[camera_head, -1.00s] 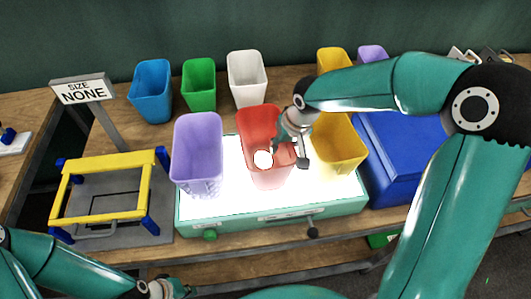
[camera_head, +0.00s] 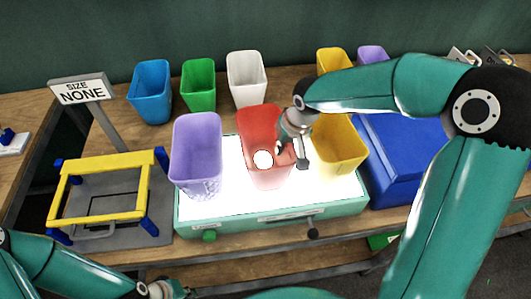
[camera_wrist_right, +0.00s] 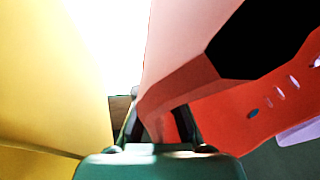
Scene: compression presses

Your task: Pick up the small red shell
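The small red shell (camera_head: 262,120) is an open-topped bin standing upright on the bright white top of the light table (camera_head: 235,208), between a purple shell and a yellow shell. My right gripper (camera_head: 290,157) is at its right side, pointing down, with its dark fingers apart. In the right wrist view, the fingers (camera_wrist_right: 158,125) are spread, with the red shell's wall (camera_wrist_right: 165,95) between them; firm contact cannot be made out. My left gripper (camera_head: 168,289) is low at the bottom edge, away from the shells, and its fingers are unclear.
The purple shell (camera_head: 196,145) and yellow shell (camera_head: 341,145) stand close on either side. Blue (camera_head: 151,90), green (camera_head: 199,85) and white (camera_head: 247,78) bins stand behind. A blue box (camera_head: 390,165) is at right, a yellow-barred frame (camera_head: 110,162) at left.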

